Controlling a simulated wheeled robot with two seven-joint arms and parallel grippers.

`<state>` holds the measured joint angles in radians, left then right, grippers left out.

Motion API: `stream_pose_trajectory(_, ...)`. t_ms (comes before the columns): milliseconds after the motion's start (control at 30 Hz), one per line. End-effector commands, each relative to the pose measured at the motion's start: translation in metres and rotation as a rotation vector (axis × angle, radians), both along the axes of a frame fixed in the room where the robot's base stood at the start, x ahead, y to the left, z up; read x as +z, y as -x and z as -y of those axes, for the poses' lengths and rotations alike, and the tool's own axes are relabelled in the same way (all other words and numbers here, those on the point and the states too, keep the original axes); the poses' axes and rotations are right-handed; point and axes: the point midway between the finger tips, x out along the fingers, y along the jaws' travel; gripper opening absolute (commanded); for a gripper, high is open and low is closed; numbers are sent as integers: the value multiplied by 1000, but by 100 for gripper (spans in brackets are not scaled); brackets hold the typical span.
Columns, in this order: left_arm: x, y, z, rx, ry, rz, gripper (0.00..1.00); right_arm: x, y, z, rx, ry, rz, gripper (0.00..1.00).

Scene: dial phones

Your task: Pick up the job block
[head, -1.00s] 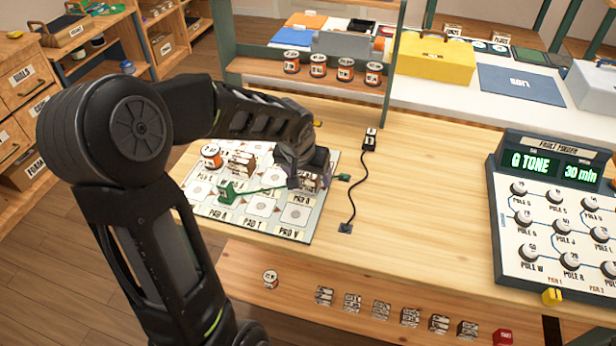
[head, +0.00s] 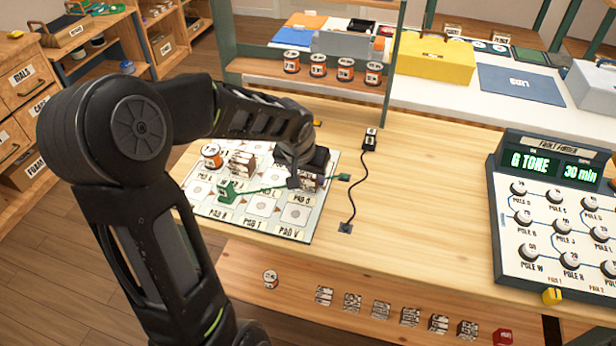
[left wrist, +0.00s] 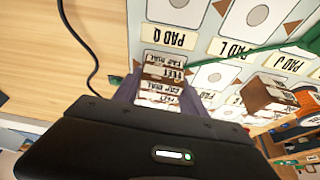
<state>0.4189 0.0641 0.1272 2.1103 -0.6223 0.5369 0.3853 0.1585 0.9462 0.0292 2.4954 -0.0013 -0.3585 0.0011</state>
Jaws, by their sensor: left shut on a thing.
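My left gripper (head: 304,176) is over the right side of the white pad board (head: 288,232). It is shut on a brown and white block (head: 311,183). In the left wrist view the block (left wrist: 164,70) sits between the two fingers, with small upside-down print on its labels. I cannot read the word "job" on it. The block is close over the board, beside the PAD Q label; whether it touches the board cannot be told. The gripper body hides part of it. My right gripper is not in view.
Another brown block (head: 242,163), a white-and-orange round piece (head: 211,156) and a green piece (head: 227,190) with a green cord stand on the board. A black cable (head: 352,195) lies right of it. The dial panel (head: 555,220) stands at right. Bare wood lies between.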

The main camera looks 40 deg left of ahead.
Motion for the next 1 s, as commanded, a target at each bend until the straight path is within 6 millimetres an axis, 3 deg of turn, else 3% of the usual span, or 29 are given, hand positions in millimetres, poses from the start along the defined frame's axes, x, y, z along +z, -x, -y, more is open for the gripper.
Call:
stream_pose_trajectory(400, 0, 0, 0, 0, 0, 0, 7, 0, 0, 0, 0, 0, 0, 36)
stream_pose_trajectory(733, 5, 0, 0, 0, -1, 2, 7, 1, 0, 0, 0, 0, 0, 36)
stream_pose_trajectory(1000, 47, -1, 0, 0, -2, 5, 7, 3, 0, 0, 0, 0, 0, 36)
